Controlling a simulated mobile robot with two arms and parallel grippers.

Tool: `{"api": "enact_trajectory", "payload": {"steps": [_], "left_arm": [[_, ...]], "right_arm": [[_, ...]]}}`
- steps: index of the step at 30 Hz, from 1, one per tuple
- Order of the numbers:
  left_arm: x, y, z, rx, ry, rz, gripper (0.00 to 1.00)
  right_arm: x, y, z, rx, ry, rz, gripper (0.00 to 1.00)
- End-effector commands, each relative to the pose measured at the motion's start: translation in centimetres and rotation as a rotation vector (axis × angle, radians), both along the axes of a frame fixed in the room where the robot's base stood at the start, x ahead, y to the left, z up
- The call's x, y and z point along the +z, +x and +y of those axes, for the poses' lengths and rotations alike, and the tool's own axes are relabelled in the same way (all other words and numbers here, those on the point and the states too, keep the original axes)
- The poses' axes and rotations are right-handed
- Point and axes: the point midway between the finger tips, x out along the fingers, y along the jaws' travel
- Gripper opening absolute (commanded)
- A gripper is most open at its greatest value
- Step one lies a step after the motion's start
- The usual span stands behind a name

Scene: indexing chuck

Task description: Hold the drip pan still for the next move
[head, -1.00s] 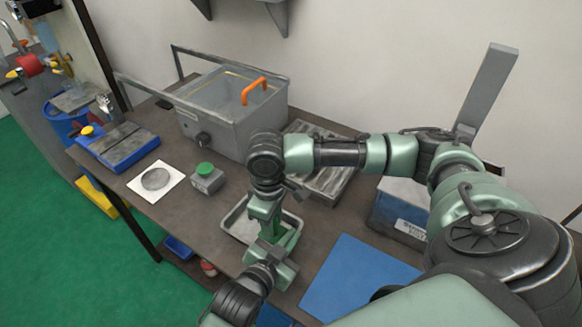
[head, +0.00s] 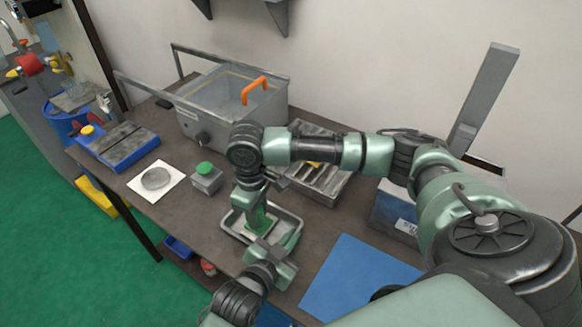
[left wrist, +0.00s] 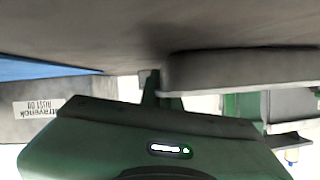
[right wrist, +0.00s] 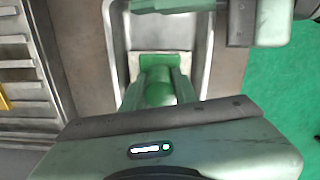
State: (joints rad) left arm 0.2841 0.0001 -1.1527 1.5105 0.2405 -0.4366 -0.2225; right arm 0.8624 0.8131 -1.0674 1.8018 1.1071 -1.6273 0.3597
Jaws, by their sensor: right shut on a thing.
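The drip pan (head: 291,236) is a shallow grey tray on the bench, partly covered by both grippers. It also shows in the right wrist view (right wrist: 122,40) with a green block (right wrist: 160,62) inside its rim. My right gripper (head: 257,214) points down inside the pan, shut on the green part; its fingers hide much of the hold. My left gripper (head: 281,254) is low at the pan's near edge. In the left wrist view its thin fingertips (left wrist: 160,92) are beside a grey wall (left wrist: 240,72); whether they grip it is unclear.
A slatted grey tray (head: 322,178) lies behind the pan. A grey box (head: 203,178) with a green button stands to the left. A blue mat (head: 358,275) lies to the right. A grey bin with an orange handle (head: 254,90) stands at the back.

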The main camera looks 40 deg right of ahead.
Motion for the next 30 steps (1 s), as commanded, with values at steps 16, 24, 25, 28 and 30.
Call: {"api": "enact_trajectory", "payload": {"steps": [16, 24, 25, 28, 30], "left_arm": [[0.0, 0.0, 0.0, 0.0, 0.0, 0.0, 0.0], [0.0, 0.0, 0.0, 0.0, 0.001, 0.0, 0.0], [0.0, 0.0, 0.0, 0.0, 0.001, 0.0, 0.0], [0.0, 0.0, 0.0, 0.0, 0.001, 0.0, 0.0], [0.0, 0.0, 0.0, 0.0, 0.001, 0.0, 0.0]], "right_arm": [[0.1, -0.3, -0.1, 0.001, 0.0, -0.001, 0.0], [0.0, -1.8, -0.7, 0.0, 0.001, -0.002, 0.0], [0.0, -2.0, -0.7, 0.0, 0.001, -0.002, 0.0], [-0.1, -2.6, -1.0, -0.001, 0.0, -0.001, 0.0], [-0.1, -3.0, -1.1, 0.0, 0.0, -0.001, 0.0]]}}
